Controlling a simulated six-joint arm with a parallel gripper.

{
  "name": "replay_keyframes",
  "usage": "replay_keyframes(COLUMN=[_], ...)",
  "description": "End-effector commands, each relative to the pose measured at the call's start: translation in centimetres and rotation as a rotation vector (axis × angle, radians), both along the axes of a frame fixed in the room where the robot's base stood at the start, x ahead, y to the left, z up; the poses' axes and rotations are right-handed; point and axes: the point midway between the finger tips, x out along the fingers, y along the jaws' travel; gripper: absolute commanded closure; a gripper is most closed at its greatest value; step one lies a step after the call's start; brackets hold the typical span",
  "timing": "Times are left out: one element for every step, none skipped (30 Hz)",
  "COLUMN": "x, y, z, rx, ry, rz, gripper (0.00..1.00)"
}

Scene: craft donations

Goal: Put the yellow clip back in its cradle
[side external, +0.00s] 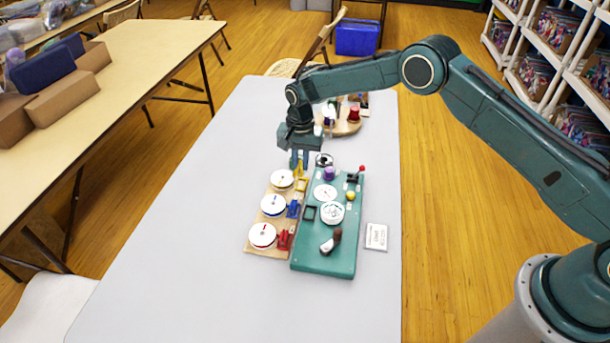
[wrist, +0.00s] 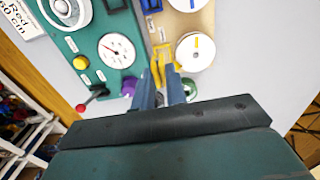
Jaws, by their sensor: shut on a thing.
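My gripper (side external: 298,162) is shut on the yellow clip (side external: 299,171), just above the far end of the wooden board (side external: 253,246). In the wrist view, the clip (wrist: 157,72) shows between the fingertips of my gripper (wrist: 160,82). The yellow cradle (side external: 302,185) is on the board beside the far white dial, close below the clip; it also shows in the wrist view (wrist: 164,50). The clip looks slightly above the cradle; I cannot tell whether they touch. The fingers hide part of the clip.
The board carries three white dials, with a blue clip (side external: 293,209) and a red clip (side external: 284,240) nearer. A green panel (side external: 322,262) with a purple knob (side external: 329,173), a red-tipped lever (side external: 361,169) and gauges stands close on the right. The table's left side is clear.

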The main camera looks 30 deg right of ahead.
Motion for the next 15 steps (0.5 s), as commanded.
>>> replay_keyframes(x=[0.4, 0.7, 0.9, 1.0, 1.1, 1.3, 1.4, 1.4, 1.5, 1.5, 1.5, 1.5, 1.5, 1.5, 1.5], y=[-0.3, -0.5, -0.6, -0.7, -0.8, -0.9, -1.0, -1.0, -1.1, -1.1, -1.1, -1.1, -1.1, -1.1, -1.1], z=[-0.2, -0.3, -0.4, -0.4, -0.5, -0.5, -0.5, -0.5, -0.6, -0.6, -0.6, -0.6, -0.6, -0.6, -0.6], rx=[0.0, 0.0, 0.001, 0.0, -0.001, 0.0, 0.0, 0.001, 0.0, 0.0, 0.0, 0.0, 0.0, 0.0, 0.0], ry=[0.0, -0.001, -0.001, 0.0, 0.001, 0.0, 0.0, -0.001, 0.0, 0.0, 0.0, 0.0, 0.0, 0.0, 0.0], rz=[-0.002, -0.002, -0.002, -0.001, -0.001, -0.001, 0.0, 0.0, 0.0, 0.0, 0.0, 0.0, 0.0, 0.0, 0.0], gripper=[1.0, 1.0, 1.0, 1.0, 1.0, 1.0, 1.0, 1.0, 1.0, 1.0, 1.0, 1.0, 1.0, 1.0, 1.0])
